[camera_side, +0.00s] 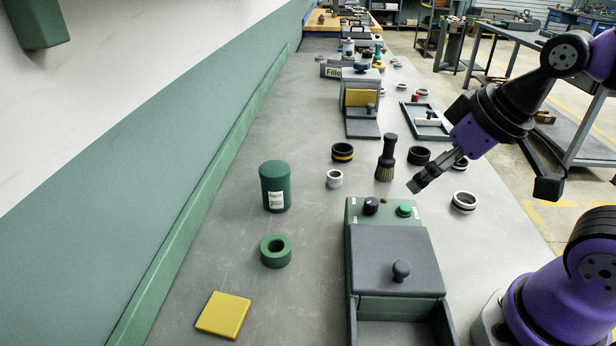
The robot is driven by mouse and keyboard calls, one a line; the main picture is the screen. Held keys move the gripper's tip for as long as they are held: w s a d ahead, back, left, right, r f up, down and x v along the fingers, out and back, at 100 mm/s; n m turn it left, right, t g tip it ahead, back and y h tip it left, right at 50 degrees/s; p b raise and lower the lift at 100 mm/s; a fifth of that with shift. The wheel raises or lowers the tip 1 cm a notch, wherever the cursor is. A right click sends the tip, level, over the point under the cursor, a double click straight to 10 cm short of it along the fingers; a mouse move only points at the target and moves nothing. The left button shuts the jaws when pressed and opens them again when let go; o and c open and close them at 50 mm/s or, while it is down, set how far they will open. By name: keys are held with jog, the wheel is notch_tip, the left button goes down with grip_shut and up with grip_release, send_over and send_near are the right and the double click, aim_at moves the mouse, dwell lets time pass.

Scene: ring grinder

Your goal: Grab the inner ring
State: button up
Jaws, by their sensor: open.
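Several rings lie on the grey bench, and none is marked as the inner ring. A thick green ring (276,251) lies at the front left. My gripper (416,185) is open and empty, tilted down to the left above the bench, behind the grinder box. It appears apart from every ring.
The green grinder box (378,304) has a dark knobbed lid, a black knob and a green button. A dark brush (386,160) stands upright left of my gripper. A green canister (275,187) and a yellow pad (223,314) are at left. Bench space between canister and box is clear.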

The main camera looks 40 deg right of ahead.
jog(key=m+g, duration=0.1)
send_near(336, 175)
jog(key=x, duration=0.3)
jog(key=shift+w+a+f, duration=0.1)
jog(key=shift+a+f, duration=0.05)
jog(key=shift+f, duration=0.15)
jog(key=x, duration=0.5)
jog(key=shift+w+f, duration=0.25)
jog(key=shift+f, duration=0.05)
grip_shut()
